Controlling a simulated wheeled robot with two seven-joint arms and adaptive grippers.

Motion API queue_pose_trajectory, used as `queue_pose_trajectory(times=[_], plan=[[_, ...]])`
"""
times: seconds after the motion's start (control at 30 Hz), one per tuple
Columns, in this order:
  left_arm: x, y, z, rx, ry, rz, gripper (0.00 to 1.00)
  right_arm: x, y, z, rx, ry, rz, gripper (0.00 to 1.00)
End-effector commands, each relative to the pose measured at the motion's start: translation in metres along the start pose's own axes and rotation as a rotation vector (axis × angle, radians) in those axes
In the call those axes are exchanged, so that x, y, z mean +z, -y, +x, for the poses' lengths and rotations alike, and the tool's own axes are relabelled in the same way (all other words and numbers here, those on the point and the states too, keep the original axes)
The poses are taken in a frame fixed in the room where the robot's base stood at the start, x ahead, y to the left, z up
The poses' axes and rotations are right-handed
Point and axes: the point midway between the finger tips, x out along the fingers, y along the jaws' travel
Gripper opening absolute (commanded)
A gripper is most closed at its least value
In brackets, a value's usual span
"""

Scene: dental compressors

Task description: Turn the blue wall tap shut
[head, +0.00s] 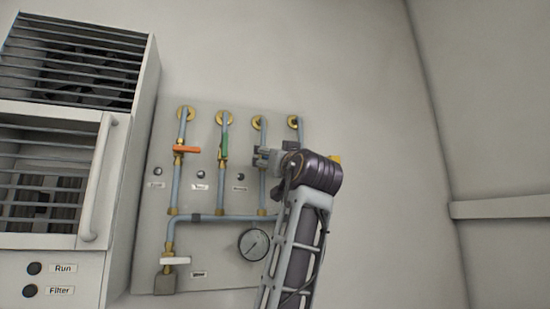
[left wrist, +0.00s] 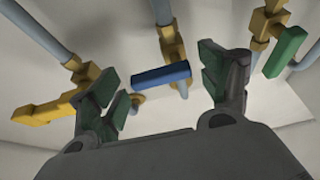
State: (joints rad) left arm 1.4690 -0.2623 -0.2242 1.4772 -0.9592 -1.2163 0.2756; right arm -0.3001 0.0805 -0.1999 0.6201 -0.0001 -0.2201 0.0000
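The blue tap handle (left wrist: 161,75) shows in the left wrist view, lying crosswise to its pipe below a brass valve body (left wrist: 172,42). My left gripper (left wrist: 160,84) is open, with one finger on either side of the handle. The right end of the handle is close to the right finger; I cannot tell whether they touch. In the head view my left gripper (head: 266,158) is at the third pipe of the wall panel (head: 215,250) and hides the blue handle. My right gripper is in neither view.
An orange handle (head: 187,149) and a green handle (head: 225,146) are left of my gripper; a yellow handle (head: 335,158) is just right of it. A white handle (head: 175,261) and a round gauge (head: 253,244) sit lower. A louvred cabinet (head: 75,150) stands left.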

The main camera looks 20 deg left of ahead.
Motion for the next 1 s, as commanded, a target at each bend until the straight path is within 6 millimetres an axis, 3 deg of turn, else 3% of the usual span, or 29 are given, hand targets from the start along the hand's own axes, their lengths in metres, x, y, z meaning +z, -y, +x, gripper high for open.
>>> queue_pose_trajectory(times=[0.47,0.67,1.0], plan=[[0.0,0.0,-0.007,0.0,-0.001,-0.001,0.79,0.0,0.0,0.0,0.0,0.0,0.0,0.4],[0.0,-0.001,-0.025,0.001,-0.001,-0.002,0.79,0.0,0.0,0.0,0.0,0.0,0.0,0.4],[0.0,-0.001,-0.073,0.002,-0.001,-0.001,0.79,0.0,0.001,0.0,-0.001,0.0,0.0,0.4]])
